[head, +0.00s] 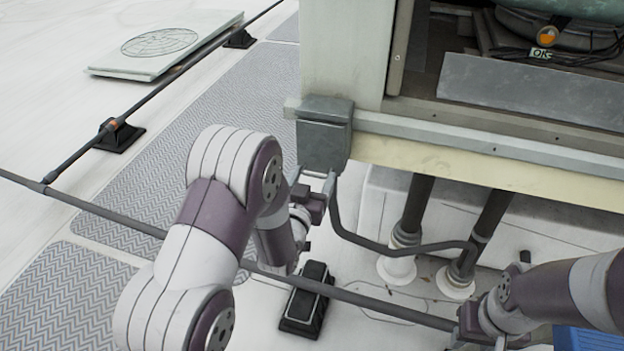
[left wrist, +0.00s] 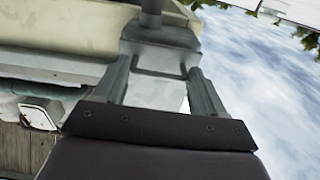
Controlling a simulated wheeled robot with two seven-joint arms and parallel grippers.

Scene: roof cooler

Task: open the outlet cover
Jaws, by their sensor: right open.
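The outlet cover (head: 326,112) is the lid of a grey box on the corner of the cooler housing, and it looks closed. A conduit runs down from the box's underside. My left gripper (head: 316,181) is just below the box's lower front edge. In the left wrist view my left gripper (left wrist: 160,72) has its fingers apart, with the grey box (left wrist: 162,35) just beyond the tips. A thin bent lip shows between them; I cannot tell whether they touch it. My right gripper (head: 468,336) is at the bottom right, away from the box, open and partly cut off by the frame.
The cooler housing (head: 341,50) has an open bay at the upper right. A long pipe (head: 380,310) crosses the roof on a black support block (head: 307,298). Vertical pipes (head: 412,215) stand below the housing. A flat vented panel (head: 165,45) lies at the upper left.

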